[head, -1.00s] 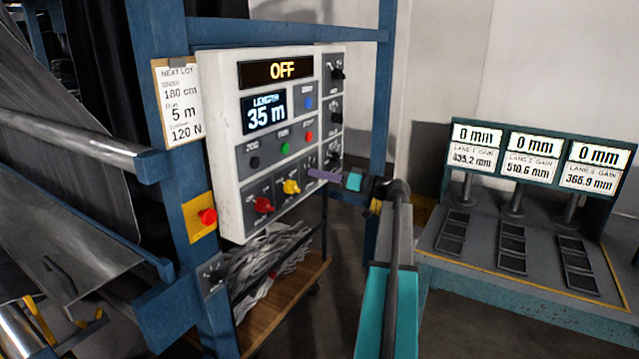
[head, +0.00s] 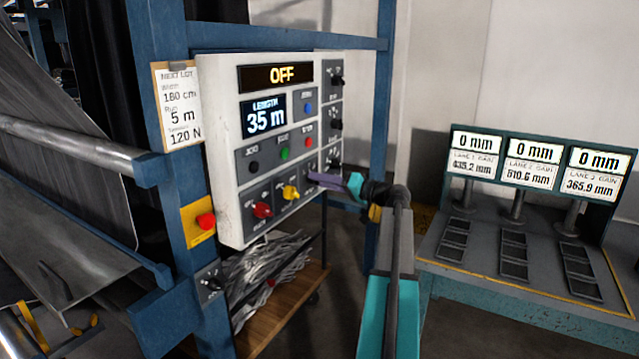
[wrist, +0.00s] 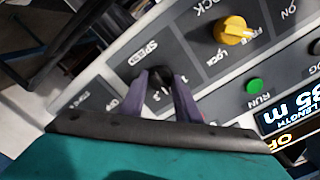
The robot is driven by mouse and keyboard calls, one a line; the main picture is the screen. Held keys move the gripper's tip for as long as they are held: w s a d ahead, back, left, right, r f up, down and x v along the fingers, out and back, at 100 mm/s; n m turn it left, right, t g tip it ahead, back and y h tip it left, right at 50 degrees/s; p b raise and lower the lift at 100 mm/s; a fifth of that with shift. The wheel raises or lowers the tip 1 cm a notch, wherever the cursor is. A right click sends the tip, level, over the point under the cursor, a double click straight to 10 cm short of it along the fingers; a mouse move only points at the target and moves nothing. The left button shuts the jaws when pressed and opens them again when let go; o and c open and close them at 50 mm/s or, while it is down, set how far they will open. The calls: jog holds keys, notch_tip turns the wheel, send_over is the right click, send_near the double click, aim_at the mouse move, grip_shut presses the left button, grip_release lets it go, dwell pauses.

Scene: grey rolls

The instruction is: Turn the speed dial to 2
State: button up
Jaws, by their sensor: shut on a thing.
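The speed dial (wrist: 159,77) is a small black knob on the control panel, seen upside down in the wrist view beside its SPEED label. My gripper (wrist: 162,88) has its two purple fingers on either side of the knob and is shut on it. Numbers show around the knob, partly covered by the fingers, and I cannot tell which one it points to. In the head view my gripper (head: 314,180) reaches the panel's lower right part from the right, and its fingers hide the dial. The panel's top display (head: 275,76) reads OFF.
A yellow knob (head: 290,192) and a red knob (head: 262,210) sit left of the dial. Black, green and red buttons are above, and more black knobs (head: 335,125) line the right column. A blue post (head: 382,110) stands behind my arm. A gauge bench (head: 520,250) is at right.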

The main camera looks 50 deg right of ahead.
jog(key=o, duration=1.1)
jog(key=shift+s, duration=0.1)
jog(key=b+v, duration=0.3)
jog(key=v, duration=1)
jog(key=shift+s, duration=0.35)
jog(key=shift+f, duration=0.1)
